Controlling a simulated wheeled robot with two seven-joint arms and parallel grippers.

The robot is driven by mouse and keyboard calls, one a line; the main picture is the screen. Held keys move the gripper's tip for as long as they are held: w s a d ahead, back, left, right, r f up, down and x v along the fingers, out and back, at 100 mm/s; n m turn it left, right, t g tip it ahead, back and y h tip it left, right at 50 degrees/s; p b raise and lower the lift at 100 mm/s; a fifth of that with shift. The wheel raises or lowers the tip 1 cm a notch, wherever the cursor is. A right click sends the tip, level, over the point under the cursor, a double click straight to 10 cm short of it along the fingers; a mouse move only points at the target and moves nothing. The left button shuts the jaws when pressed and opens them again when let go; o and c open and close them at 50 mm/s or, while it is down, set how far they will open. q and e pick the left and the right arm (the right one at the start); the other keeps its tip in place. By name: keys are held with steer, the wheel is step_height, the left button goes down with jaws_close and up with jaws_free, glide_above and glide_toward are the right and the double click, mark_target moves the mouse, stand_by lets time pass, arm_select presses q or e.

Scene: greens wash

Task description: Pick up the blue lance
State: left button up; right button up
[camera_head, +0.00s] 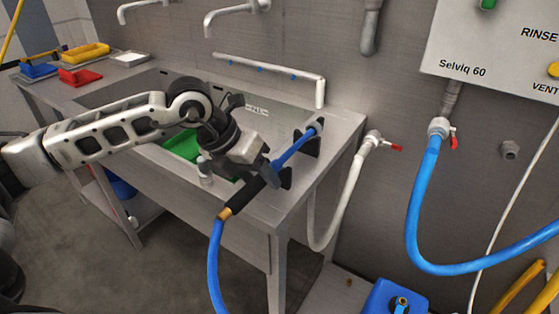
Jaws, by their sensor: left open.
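The blue lance (293,147) lies across a black bracket (307,143) at the right end of the sink bench. Its dark handle (241,196) points toward the front edge, and a brass fitting joins it to a blue hose (214,262) hanging down. My left gripper (273,180) comes in from the left and is open at the lance, where the blue tube meets the dark handle. Its fingers partly hide the lance there, and I cannot tell whether they touch it. My right gripper is not in view.
The steel sink bench (334,138) has a basin with a green thing (183,146) inside. Yellow (86,52) and red (80,77) trays stand at the far left. A white pipe (345,197) with a red-handled valve, a blue hose (421,200) and a control box (490,50) are at the right.

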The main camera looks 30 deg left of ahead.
arm_select(q)
steer(key=c, duration=0.8)
steer(key=shift+o, duration=0.2)
steer(key=shift+r, duration=0.15)
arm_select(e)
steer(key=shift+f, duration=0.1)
